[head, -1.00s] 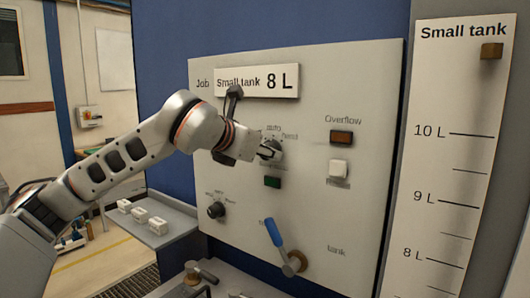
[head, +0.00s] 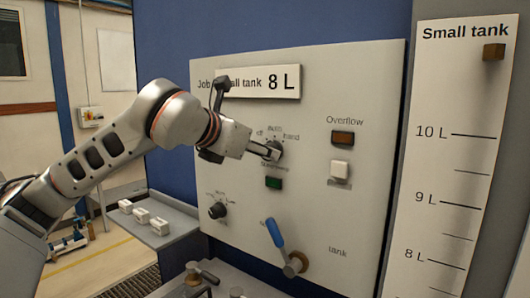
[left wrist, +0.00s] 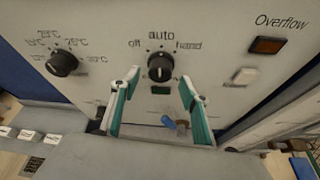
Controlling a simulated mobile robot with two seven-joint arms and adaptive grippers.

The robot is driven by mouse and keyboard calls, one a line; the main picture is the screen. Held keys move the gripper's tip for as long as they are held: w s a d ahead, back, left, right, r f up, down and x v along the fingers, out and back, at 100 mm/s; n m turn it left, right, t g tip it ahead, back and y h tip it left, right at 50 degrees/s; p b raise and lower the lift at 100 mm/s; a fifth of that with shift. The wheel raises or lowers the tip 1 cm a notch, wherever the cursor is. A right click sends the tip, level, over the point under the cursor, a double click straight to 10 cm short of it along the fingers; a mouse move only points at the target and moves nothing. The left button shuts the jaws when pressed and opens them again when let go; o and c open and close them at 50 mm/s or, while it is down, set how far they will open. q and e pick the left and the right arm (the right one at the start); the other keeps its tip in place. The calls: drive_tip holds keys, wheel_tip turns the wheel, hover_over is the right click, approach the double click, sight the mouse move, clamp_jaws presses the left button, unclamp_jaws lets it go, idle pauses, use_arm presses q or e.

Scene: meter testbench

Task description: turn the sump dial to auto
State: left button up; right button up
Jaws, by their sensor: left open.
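The sump dial (left wrist: 160,67) is a round black knob on the grey panel, with "off", "auto" and "hand" printed around its top. A pale mark shows on its face, but I cannot tell surely which word it points to. In the head view the dial (head: 275,149) is partly covered by my left gripper (head: 269,152). In the left wrist view my left gripper (left wrist: 160,82) is open, its teal-padded fingers apart on either side below the dial. It holds nothing; contact with the knob is not clear. My right gripper is not in view.
A green indicator (head: 273,183) sits just below the dial. A temperature knob (head: 217,210) is lower left. The overflow lamp (head: 341,137) and a white button (head: 339,169) are to the right. A blue-handled valve (head: 275,233) sticks out below.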

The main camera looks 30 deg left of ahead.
use_arm(q)
drive_tip(key=v, duration=0.7)
drive_tip(key=shift+s, duration=0.35)
drive_tip(key=shift+r, duration=0.1)
